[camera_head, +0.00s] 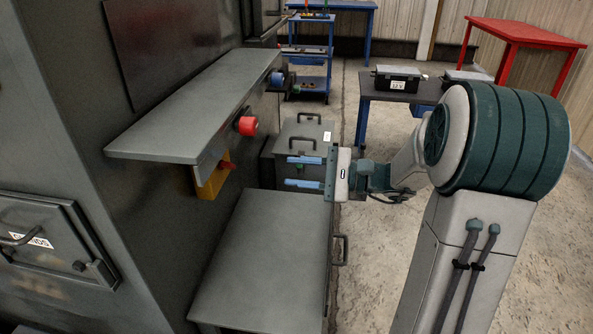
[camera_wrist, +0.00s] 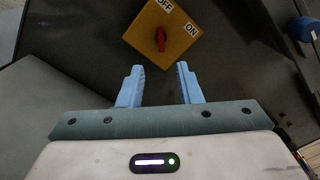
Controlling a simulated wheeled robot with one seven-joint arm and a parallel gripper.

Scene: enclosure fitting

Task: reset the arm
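My gripper (camera_head: 306,172) is open and empty in the head view, with its two blue fingers pointing left toward the grey enclosure (camera_head: 160,170). It hangs above the far end of a low grey bench (camera_head: 262,262). In the wrist view the fingers of my gripper (camera_wrist: 158,84) are spread apart with nothing between them. Ahead of them is a yellow switch box (camera_wrist: 178,30) with a red knob (camera_wrist: 161,40) and OFF and ON labels. The fingertips look apart from the box. In the head view the yellow box (camera_head: 213,181) is partly hidden under the shelf.
A grey shelf (camera_head: 195,105) juts from the enclosure, with a red button (camera_head: 246,126) and a blue button (camera_head: 277,79) on its side. A grey cabinet (camera_head: 300,140) stands behind my gripper. A blue-framed table (camera_head: 395,85) and a red table (camera_head: 525,33) stand farther back. Open floor lies right.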

